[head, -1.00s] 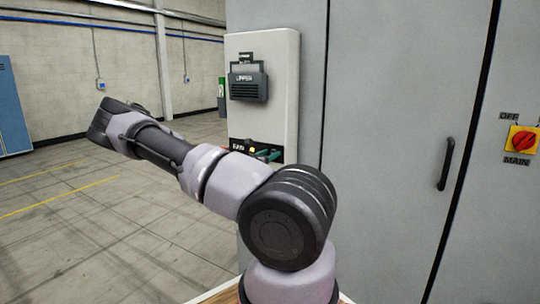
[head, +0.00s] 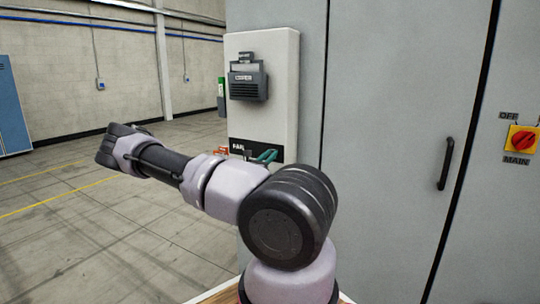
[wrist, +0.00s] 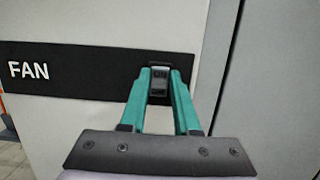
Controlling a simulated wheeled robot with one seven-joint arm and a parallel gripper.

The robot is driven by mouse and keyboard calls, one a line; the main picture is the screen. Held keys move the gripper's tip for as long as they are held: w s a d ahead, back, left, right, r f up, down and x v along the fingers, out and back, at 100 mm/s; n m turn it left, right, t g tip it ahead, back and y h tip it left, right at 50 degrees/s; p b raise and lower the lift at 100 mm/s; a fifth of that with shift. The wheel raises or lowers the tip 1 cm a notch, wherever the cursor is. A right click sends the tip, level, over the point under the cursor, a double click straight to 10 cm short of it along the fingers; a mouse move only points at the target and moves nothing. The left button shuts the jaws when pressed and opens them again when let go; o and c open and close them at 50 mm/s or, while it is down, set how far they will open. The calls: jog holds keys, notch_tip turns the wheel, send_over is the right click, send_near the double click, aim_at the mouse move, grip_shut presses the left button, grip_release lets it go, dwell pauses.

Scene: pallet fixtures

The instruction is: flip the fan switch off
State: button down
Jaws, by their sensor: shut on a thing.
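The fan switch (wrist: 159,84) is a small dark switch at the right part of a black strip labelled FAN (wrist: 65,71). In the wrist view the two teal fingers of my gripper (wrist: 160,73) stand on either side of it and are shut on it. In the head view the strip (head: 236,147) is low on the pale wall box (head: 286,95), and the teal fingers (head: 265,156) show against it. The switch itself cannot be made out there. Its exact lever position is hard to read.
A dark grey unit (head: 247,83) sticks out higher on the box. A large grey cabinet (head: 400,90) with a black handle (head: 445,164) stands to the right, with a red and yellow MAIN switch (head: 522,140). Open floor (head: 70,240) lies to the left.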

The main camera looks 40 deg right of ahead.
jog(key=shift+f+t+h, duration=0.1)
jog(key=shift+t+h, duration=0.2)
jog(key=c, duration=0.6)
grip_release()
jog(key=shift+c, duration=0.2)
jog(key=v, duration=1.1)
jog(key=shift+w, duration=0.15)
